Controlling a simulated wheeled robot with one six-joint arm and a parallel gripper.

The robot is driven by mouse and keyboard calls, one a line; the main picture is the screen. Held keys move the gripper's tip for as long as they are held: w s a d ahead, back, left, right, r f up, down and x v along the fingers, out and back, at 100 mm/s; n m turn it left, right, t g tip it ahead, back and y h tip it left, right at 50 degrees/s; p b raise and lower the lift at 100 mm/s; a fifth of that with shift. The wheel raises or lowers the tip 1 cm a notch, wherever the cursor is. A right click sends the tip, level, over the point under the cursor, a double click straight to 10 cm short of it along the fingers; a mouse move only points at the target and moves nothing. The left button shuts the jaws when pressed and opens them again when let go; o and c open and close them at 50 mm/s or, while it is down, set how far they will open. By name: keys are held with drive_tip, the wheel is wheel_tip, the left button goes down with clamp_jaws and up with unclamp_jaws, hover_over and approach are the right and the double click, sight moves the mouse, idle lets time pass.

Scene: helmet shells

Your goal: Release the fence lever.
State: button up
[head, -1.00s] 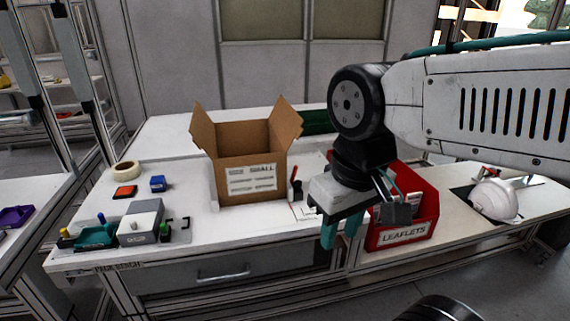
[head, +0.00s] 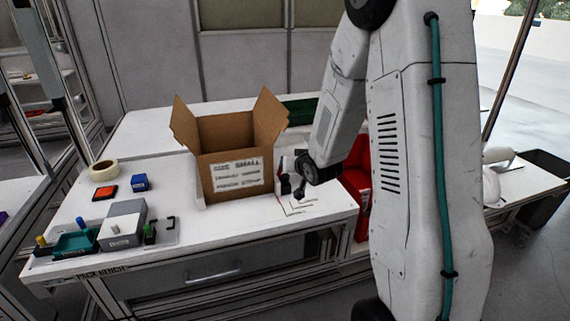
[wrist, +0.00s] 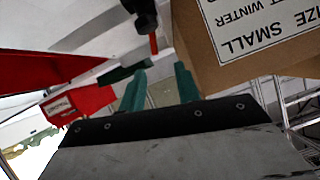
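The fence lever, with a red grip (wrist: 153,43) on a black mount, shows in the wrist view just beyond my fingertips, beside the cardboard box. In the head view a black part beside the box's right side (head: 285,185) looks like its mount; I cannot make out the red grip there. My gripper (wrist: 160,80) has two teal fingers with a clear gap between them and nothing held. The lever's grip lies ahead of that gap, apparently apart from the fingers. In the head view my arm hides the gripper.
The open cardboard box (head: 238,175) stands on the white bench, close to the lever. A red bin (head: 358,185) stands to the right, partly behind my arm. A grey block (head: 122,225), tape roll (head: 103,170) and small blue and orange items lie at the left.

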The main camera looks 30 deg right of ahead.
drive_tip(key=shift+t, duration=0.5)
drive_tip(key=x, duration=0.6)
drive_tip(key=d+f+x, duration=0.1)
drive_tip(key=x, duration=0.2)
drive_tip(key=shift+s+d+f, duration=0.1)
drive_tip(key=shift+s+f, duration=0.05)
drive_tip(key=shift+f, duration=0.05)
clamp_jaws()
